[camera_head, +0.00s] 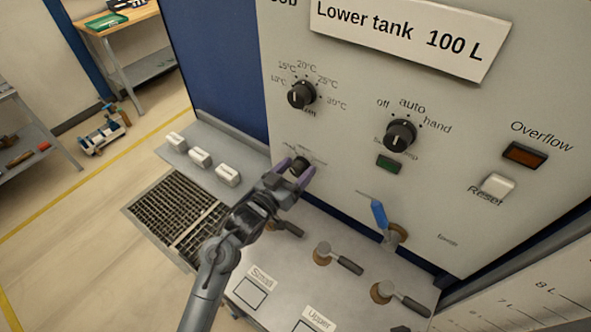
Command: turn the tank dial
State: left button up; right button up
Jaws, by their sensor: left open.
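A grey panel (345,140) carries the sign "Lower tank 100 L" (408,35). A black temperature dial (301,95) sits at its upper left, with marks up to 30°C. A second black dial (400,135) with off, auto and hand marks is to its right. A small dark knob (299,165) sits lower left, its labels too small to read. My left gripper (295,171) is open, its purple-tipped fingers on either side of this small knob. I cannot tell if they touch it. My right gripper is not in view.
A blue-handled valve (379,214) sticks out from the panel to the right. Several grey lever handles (337,257) stand on the ledge below. White label blocks (228,175) line the left ledge.

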pick_arm(q)
jog(key=c, duration=1)
